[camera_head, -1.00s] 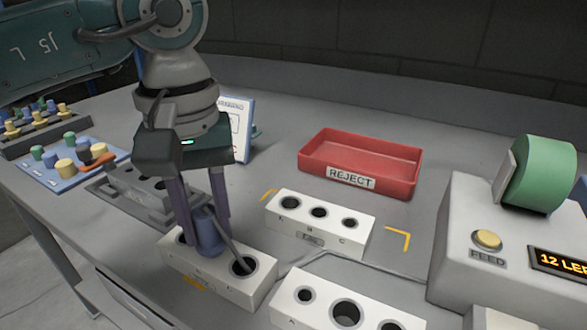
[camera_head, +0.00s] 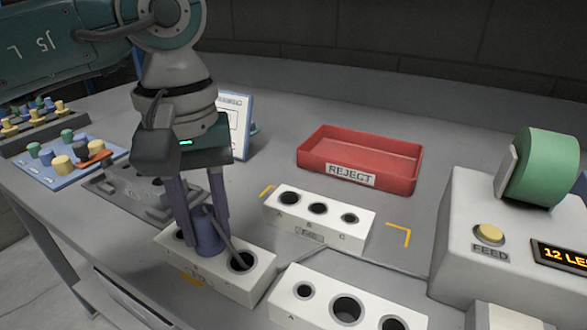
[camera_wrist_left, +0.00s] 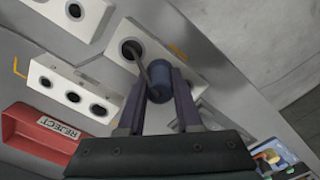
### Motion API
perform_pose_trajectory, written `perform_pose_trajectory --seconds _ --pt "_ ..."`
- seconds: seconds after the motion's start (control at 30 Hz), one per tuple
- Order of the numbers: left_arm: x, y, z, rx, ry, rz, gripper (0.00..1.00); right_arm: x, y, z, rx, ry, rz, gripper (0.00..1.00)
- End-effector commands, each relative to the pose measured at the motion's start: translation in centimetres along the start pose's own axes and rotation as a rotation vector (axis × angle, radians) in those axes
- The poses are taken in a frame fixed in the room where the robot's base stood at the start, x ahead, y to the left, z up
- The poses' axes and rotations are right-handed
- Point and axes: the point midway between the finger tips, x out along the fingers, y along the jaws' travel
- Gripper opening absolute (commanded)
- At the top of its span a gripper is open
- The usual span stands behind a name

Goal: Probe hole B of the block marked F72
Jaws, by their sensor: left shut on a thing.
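My left gripper (camera_head: 205,238) is shut on a blue cylindrical plug (camera_head: 208,232) with a thin grey bar slanting off it. It holds the plug upright at the middle of a white block (camera_head: 225,285) with a row of holes. The plug covers the middle hole, so I cannot tell how far it is in. The right hole (camera_head: 241,262) is open and the left one is partly hidden by a finger. The block's marking is not readable. The left wrist view also shows the plug (camera_wrist_left: 158,85) and the block (camera_wrist_left: 185,64). My right gripper is not in view.
Two more white blocks stand near: one behind (camera_head: 335,233), one at the front (camera_head: 310,318). A red REJECT tray (camera_head: 350,178) is at the back. A FEED machine (camera_head: 465,225) stands right. A blue board with coloured plugs (camera_head: 60,178) lies left.

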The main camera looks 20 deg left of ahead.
Motion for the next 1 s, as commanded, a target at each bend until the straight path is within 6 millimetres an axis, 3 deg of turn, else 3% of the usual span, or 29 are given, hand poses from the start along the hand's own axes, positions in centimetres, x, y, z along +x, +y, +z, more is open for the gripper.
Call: perform_pose_trajectory --seconds 0.57,1.0 --pt "-0.1 0.0 0.0 0.0 0.0 0.0 0.0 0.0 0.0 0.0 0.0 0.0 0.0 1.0" --pt "-2.6 0.0 -0.1 -0.001 0.001 0.0 0.0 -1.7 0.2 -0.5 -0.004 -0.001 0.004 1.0"
